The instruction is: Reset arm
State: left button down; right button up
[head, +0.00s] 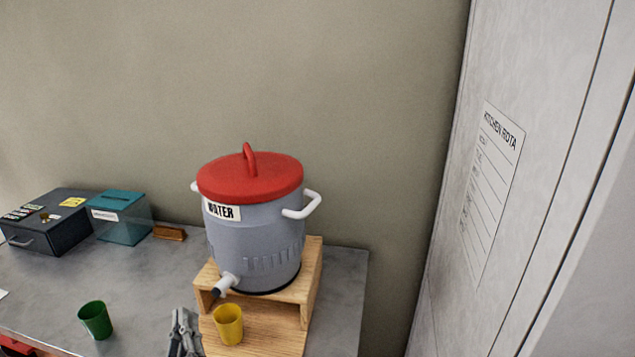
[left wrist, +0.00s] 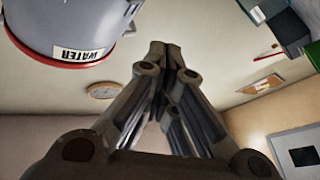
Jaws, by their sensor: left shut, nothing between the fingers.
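My left gripper (head: 184,328) shows at the lower edge of the head view, left of the yellow cup and in front of the water dispenser. In the left wrist view its fingers (left wrist: 165,52) are together at the tips, with nothing between them. The grey water dispenser (head: 255,240) with a red lid stands on a wooden stand (head: 311,280); part of it also shows upside down in the left wrist view (left wrist: 60,22). The yellow cup (head: 229,325) stands upright below the spigot, apart from the gripper as far as I can tell. My right gripper is not in view.
A green cup (head: 96,320) stands on the grey counter (head: 150,275) at the left. A dark box (head: 45,225), a teal box (head: 120,220) and a small brown object (head: 169,233) sit at the back. A tall grey panel (head: 520,200) with a kitchen rota rises at the right.

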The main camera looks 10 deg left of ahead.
pick_arm(q)
jog(key=s+d+f+m+g+h, duration=0.2)
jog(key=d+f+m+g+h, duration=0.1)
jog(key=d+f+m+h, duration=0.25)
jog(key=s+d+f+m+g+h, duration=0.3)
jog(key=d+m+h, duration=0.25)
jog(key=d, duration=0.35)
jog(key=s+a+f+g+y, duration=0.1)
jog(key=s+f+g, duration=0.15)
jog(key=s, duration=0.35)
jog(key=s+a+f+m+g, duration=0.1)
jog(key=s+f+g, duration=0.1)
jog(key=s+g, duration=0.3)
jog(key=s+a+f+g+y, duration=0.1)
jog(key=s+f+g, duration=0.1)
jog(key=s, duration=0.6)
notch_tip(320, 180, down, 30)
jog(key=s+g+b, duration=0.2)
jog(key=s+a+f+g+b, duration=0.1)
jog(key=s+a+f+b, duration=0.1)
jog(key=s+f, duration=1.4)
jog(key=shift+a+f+y, duration=0.3)
jog(key=shift+a+f, duration=0.15)
jog(key=shift+a, duration=0.05)
jog(key=shift+s, duration=0.1)
